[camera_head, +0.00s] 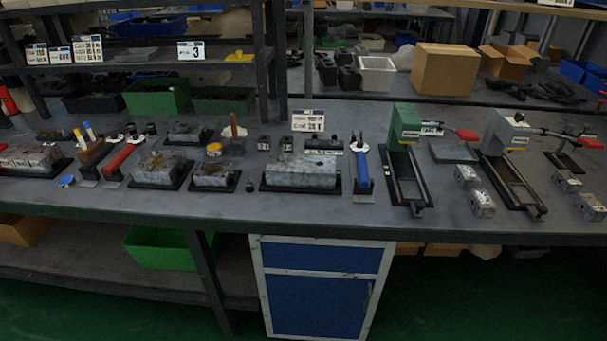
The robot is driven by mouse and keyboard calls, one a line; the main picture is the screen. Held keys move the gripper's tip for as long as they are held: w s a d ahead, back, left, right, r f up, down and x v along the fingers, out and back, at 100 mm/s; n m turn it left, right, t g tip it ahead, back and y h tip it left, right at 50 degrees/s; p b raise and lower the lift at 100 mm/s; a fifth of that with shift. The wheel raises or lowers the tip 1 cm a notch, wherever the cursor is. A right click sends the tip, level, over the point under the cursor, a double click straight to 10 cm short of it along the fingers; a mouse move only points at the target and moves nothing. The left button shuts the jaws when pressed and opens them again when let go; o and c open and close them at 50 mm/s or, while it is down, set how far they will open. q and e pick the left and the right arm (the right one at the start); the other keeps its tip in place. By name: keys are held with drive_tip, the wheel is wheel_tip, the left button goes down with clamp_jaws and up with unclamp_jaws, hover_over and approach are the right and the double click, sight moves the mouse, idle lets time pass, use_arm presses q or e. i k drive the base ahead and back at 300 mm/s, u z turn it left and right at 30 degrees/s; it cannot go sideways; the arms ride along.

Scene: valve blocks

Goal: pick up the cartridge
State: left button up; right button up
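I cannot single out the cartridge for certain at this size. Small dark upright pieces that could be cartridges stand on the grey workbench (390,227). One small dark piece (250,185) is near the front edge, between two grey metal valve blocks. Two more dark pieces (150,129) stand farther back on the left. A large grey valve block (300,174) sits on a black base at the middle. A smaller valve block (215,174) is to its left, and another block (160,168) is farther left. Neither of my grippers is in view.
A blue-handled tool (363,172) stands upright right of the large block. A green press (405,128) and a grey press (505,135) are on the right, with loose metal blocks (481,203) around them. A shelf post (275,60) rises behind the bench. A blue cabinet (320,300) is below.

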sight(314, 139)
drive_tip(key=u, duration=1.95)
drive_tip(key=i, duration=0.9)
drive_tip(key=z, duration=2.45)
